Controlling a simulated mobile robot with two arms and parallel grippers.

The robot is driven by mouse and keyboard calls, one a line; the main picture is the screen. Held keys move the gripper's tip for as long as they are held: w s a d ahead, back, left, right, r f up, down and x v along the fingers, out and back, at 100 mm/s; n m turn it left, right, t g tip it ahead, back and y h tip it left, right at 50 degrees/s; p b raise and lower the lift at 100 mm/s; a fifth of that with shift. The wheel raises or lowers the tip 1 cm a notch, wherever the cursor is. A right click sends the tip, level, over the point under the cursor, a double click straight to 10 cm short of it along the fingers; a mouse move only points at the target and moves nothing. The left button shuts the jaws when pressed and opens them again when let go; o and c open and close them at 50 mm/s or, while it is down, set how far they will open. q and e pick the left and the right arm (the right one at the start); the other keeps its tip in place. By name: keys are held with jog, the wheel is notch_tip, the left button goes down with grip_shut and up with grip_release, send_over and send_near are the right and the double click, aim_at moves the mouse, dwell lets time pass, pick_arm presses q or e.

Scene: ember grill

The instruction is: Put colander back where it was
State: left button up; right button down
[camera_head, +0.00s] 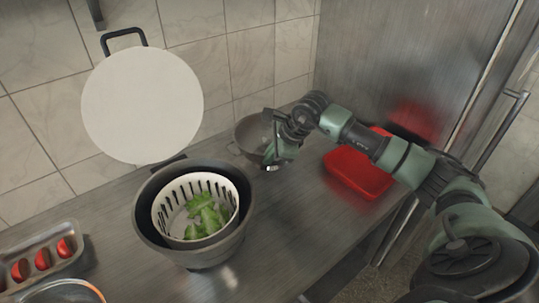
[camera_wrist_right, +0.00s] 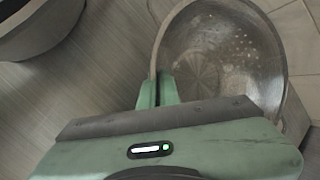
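The colander (camera_head: 248,138) is a grey metal bowl with small holes, at the back of the counter near the wall in the head view. In the right wrist view the colander (camera_wrist_right: 225,55) fills the upper right, its inside empty. My right gripper (camera_head: 272,160) is at the colander's near right rim. In the right wrist view its two green fingers (camera_wrist_right: 158,88) are close together with the rim between them. I cannot tell whether the colander's base touches the counter. My left gripper is not in view.
A dark salad spinner pot (camera_head: 152,226) with a white basket (camera_head: 161,222) of green leaves stands left of the colander, its round white lid (camera_head: 142,105) raised behind. A red tray (camera_head: 350,172) lies to the right. A metal tray (camera_head: 75,262) with red pieces is at left.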

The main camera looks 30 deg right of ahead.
jog(key=shift+f, duration=0.1)
jog(key=c, duration=1.7)
grip_release()
jog(key=shift+r, duration=0.3)
jog(key=b+v, duration=0.3)
jog(key=v, duration=0.8)
jog(key=shift+s+r+b, duration=0.25)
jog(key=shift+s+b, duration=0.05)
jog(key=shift+s, duration=0.05)
